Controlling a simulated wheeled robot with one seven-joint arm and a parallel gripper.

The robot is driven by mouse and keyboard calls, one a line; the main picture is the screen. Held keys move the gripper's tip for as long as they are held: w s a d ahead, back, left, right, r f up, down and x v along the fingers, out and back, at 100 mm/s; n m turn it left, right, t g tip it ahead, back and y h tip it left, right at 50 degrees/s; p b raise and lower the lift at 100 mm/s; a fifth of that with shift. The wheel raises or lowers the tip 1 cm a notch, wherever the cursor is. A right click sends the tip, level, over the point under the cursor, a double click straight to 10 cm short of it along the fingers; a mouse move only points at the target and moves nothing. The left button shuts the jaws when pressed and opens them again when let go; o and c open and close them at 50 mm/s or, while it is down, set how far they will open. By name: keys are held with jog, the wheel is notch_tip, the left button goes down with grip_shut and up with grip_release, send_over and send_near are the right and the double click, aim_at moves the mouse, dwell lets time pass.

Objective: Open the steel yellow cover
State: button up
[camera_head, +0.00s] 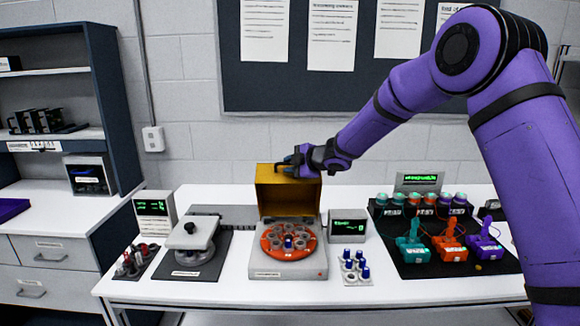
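The yellow cover (265,178) is in the head view at the middle of the table. It stands raised at the back of a grey base unit (290,270), with its hollow inside facing me. An orange round plate (272,243) with several grey sockets lies uncovered on that base. My gripper (290,168) is at the cover's upper right edge, reached by my purple arm from the right. It appears to be touching or very near the cover. The fingers are small and dark here, so I cannot tell whether they are open or shut.
Left of the base are a grey device with a black knob (190,230) and small red-tipped parts (135,258). To the right are a small display (347,226), blue-topped parts (356,267) and a black mat (420,268) with coloured devices. The front table strip is clear.

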jog(key=v, duration=1)
jog(key=shift+d, duration=0.15)
jog(key=shift+r, duration=0.1)
dwell(0.6)
